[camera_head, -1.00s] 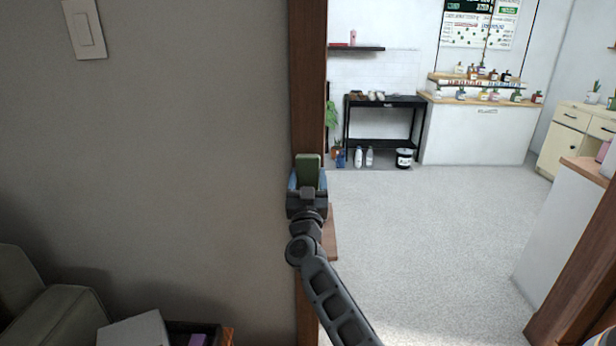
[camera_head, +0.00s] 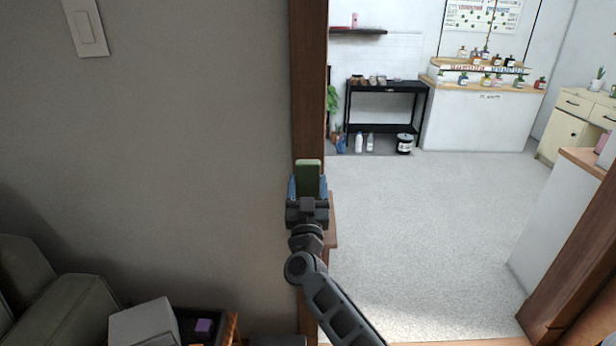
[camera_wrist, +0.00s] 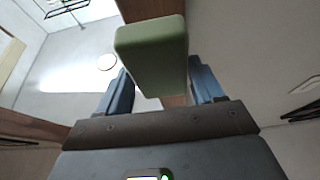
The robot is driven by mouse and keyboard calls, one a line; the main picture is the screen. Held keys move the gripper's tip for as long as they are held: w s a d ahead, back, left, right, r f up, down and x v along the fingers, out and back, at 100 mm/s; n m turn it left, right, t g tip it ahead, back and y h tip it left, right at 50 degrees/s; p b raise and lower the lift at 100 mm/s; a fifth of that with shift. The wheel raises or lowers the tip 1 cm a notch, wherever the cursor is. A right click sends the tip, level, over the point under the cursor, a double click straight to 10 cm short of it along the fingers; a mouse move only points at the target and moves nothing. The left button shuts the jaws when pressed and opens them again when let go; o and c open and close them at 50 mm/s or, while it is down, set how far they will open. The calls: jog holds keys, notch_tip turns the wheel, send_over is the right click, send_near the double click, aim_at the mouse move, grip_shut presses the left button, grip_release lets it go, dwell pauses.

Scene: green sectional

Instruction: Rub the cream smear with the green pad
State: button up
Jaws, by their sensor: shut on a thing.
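The green pad (camera_head: 308,178) is held upright between the blue fingers of my gripper (camera_head: 308,187), in front of the brown door post. In the wrist view the green pad (camera_wrist: 152,55) stands out between the two fingers of my gripper (camera_wrist: 155,85), which is shut on it. I cannot make out a cream smear in either view.
A wooden post (camera_head: 309,90) edges the doorway, with a grey wall (camera_head: 190,150) to its left. Open pale floor (camera_head: 430,220) lies beyond the doorway. A black shelf (camera_head: 385,105) stands at the back.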

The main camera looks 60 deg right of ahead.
dwell(0.3)
jog(key=shift+s+a+r+p, duration=0.1)
jog(key=shift+s+a+p, duration=0.2)
jog(key=shift+a+p, duration=0.2)
jog(key=shift+s+a+r+p, duration=0.1)
jog(key=shift+s+a+p, duration=0.25)
jog(key=shift+a, duration=0.2)
jog(key=shift+s+a+f, duration=0.15)
jog(key=shift+a+f, duration=0.05)
jog(key=shift+a, duration=0.1)
